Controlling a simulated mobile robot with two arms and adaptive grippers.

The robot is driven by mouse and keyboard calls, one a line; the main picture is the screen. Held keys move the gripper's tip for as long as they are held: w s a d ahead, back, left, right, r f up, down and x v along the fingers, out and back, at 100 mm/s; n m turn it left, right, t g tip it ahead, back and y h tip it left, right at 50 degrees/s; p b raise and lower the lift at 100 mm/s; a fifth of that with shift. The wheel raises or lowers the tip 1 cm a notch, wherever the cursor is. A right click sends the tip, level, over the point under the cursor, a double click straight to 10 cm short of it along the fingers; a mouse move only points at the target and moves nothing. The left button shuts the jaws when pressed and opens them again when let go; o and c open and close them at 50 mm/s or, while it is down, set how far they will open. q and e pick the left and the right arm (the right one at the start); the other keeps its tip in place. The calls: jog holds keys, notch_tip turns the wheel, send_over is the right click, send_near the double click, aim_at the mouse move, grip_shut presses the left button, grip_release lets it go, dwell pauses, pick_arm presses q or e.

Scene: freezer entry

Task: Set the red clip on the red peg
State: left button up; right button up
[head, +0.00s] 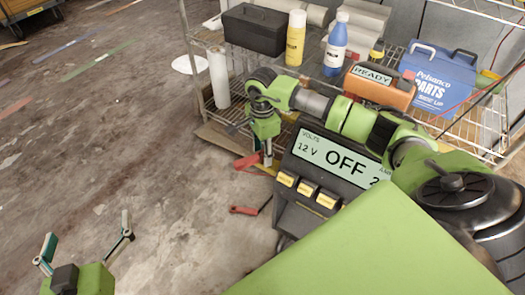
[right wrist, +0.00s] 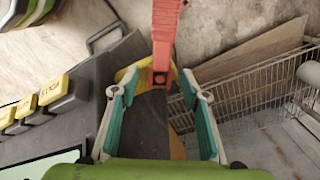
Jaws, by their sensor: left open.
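A red clip (head: 247,161) juts out to the left of my right gripper (head: 266,158) in the head view. In the right wrist view the red clip (right wrist: 164,40) reaches down between the fingertips of my right gripper (right wrist: 160,78). Those fingers are apart, with a gap on each side of the clip. A second red piece (head: 243,210) with a dark end lies lower, beside the charger. My left gripper (head: 87,238) is open and empty over the floor at lower left. I cannot make out the red peg or whether the clip sits on it.
The dark charger (head: 290,215) shows "OFF" and "12 V" and has yellow switches. A wire shelf behind holds a black toolbox (head: 255,28), bottles, an orange "READY" box (head: 380,86) and a blue parts case (head: 438,82).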

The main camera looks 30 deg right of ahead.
jog(key=shift+r, duration=0.25)
notch_tip(320, 180, up, 7)
dwell(0.3)
dwell(0.5)
